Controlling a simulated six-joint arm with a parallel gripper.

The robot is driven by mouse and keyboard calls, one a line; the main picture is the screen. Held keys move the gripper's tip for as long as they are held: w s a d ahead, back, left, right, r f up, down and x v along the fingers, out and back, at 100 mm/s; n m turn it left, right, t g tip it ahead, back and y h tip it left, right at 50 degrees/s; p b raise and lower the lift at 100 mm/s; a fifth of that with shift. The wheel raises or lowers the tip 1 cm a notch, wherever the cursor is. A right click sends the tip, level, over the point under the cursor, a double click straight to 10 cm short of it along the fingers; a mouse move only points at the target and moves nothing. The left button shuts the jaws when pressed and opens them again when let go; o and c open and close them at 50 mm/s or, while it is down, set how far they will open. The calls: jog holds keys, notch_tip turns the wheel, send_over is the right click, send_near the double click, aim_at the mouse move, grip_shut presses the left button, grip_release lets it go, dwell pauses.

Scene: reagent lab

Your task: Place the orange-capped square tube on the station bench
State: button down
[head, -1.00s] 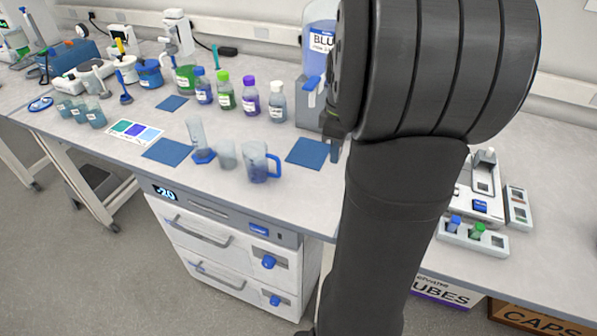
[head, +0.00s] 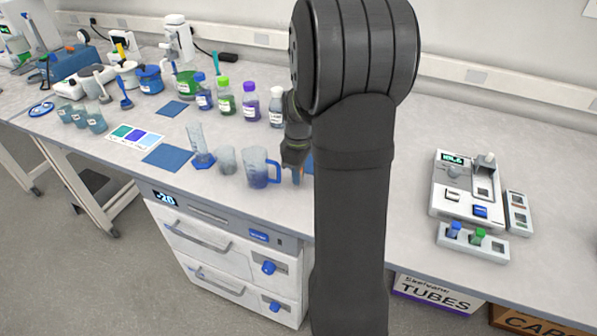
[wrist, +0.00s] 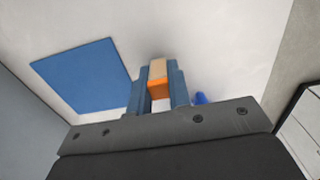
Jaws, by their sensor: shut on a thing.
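My gripper (head: 296,166) is low over the bench, just right of the blue-handled beaker. In the wrist view my gripper (wrist: 158,92) is shut on the orange-capped square tube (wrist: 159,87), with the orange part between the two blue-grey fingers and a tan part beyond it. The station bench (head: 225,185) is the light worktop below. I cannot tell whether the tube touches it.
A blue mat (wrist: 85,72) lies beside the gripper, mostly behind my arm in the head view. The blue-handled beaker (head: 259,168) stands close on the left. Several bottles (head: 249,102) stand behind. A device (head: 468,190) and a small rack (head: 472,242) stand right.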

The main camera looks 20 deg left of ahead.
jog(key=shift+f, duration=0.15)
jog(key=c, duration=1.3)
grip_release()
jog(key=shift+c, duration=0.2)
notch_tip(320, 180, up, 16)
jog(key=shift+w+d+r, duration=0.25)
jog(key=shift+d, duration=0.1)
jog(key=shift+o, duration=0.5)
jog(key=shift+r, duration=0.45)
